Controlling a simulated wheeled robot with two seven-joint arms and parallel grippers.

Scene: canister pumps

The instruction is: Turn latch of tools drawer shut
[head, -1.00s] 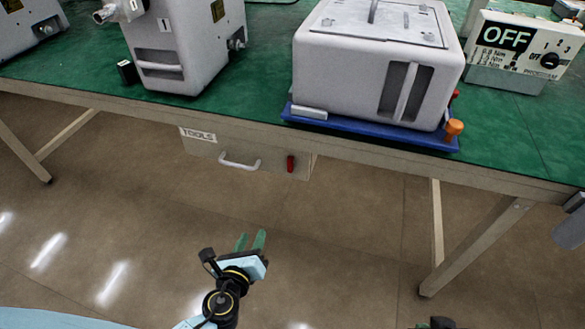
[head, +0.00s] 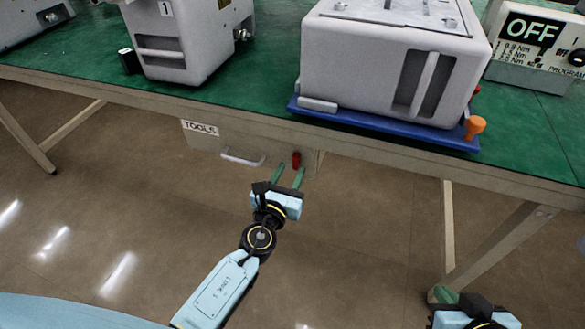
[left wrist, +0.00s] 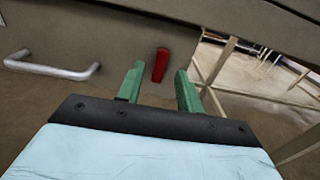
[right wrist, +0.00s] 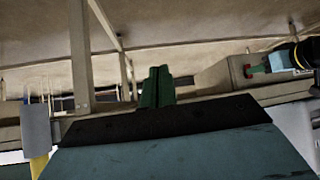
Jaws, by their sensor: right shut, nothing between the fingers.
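The tools drawer (head: 228,143) hangs under the front edge of the green-topped bench, with a TOOLS label and a metal handle (head: 242,158). Its red latch (head: 296,160) is at the right of the drawer front and stands about upright, tilted slightly in the left wrist view (left wrist: 160,65). My left gripper (head: 289,174) is open, with its green fingers pointing at the drawer front. In the left wrist view the latch shows between and beyond the fingertips, with no contact visible. My right gripper (head: 445,294) is shut and empty at the lower right, its fingers together in the right wrist view (right wrist: 158,82).
Above the drawer, a grey canister (head: 395,60) sits on a blue tray (head: 380,130) with an orange knob (head: 474,126). An OFF control box (head: 540,45) stands at the right. A bench leg (head: 500,240) stands near my right gripper. The floor before the drawer is clear.

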